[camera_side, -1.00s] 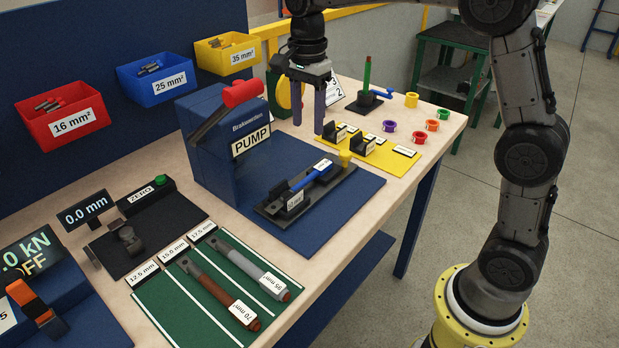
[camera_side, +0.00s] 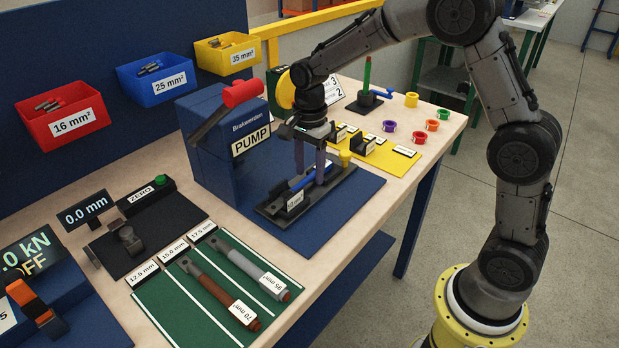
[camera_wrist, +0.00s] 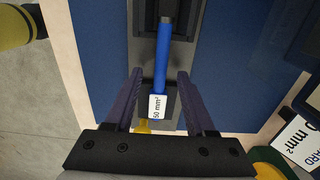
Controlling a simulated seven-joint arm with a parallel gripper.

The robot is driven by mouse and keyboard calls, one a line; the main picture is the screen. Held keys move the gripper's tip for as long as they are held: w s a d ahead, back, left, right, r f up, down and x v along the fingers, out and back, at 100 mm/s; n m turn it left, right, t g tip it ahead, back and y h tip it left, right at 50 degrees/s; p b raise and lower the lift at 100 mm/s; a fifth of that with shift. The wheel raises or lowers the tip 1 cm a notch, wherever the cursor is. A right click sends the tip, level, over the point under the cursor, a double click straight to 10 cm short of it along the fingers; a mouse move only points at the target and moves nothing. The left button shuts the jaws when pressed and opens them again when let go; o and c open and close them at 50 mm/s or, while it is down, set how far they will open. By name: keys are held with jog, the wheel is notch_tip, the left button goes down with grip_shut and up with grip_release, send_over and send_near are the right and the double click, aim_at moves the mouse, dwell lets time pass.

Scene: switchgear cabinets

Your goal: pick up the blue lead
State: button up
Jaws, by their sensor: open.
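The blue lead (camera_side: 303,183), a blue rod with a white "50 mm²" label, lies in a long black fixture (camera_side: 268,208) on the blue mat. In the wrist view the blue lead (camera_wrist: 162,58) runs upward from its label, between my two fingers. My gripper (camera_side: 310,176) is open and points down over the lead, with one finger on each side of it. My gripper (camera_wrist: 160,74) shows a gap on both sides of the lead in the wrist view. In the side view the fingers partly hide the lead and its label.
The blue pump (camera_side: 215,140) with a red-ended lever stands left of the fixture. A yellow knob (camera_side: 345,157) sits at the fixture's far end. Brown (camera_side: 222,292) and grey (camera_side: 255,270) leads lie on the green mat in front. The blue mat (camera_side: 350,200) is clear to the right.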

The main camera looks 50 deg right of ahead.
jog(key=shift+f, duration=0.25)
grip_shut()
jog(key=shift+r, duration=0.1)
dwell(1.2)
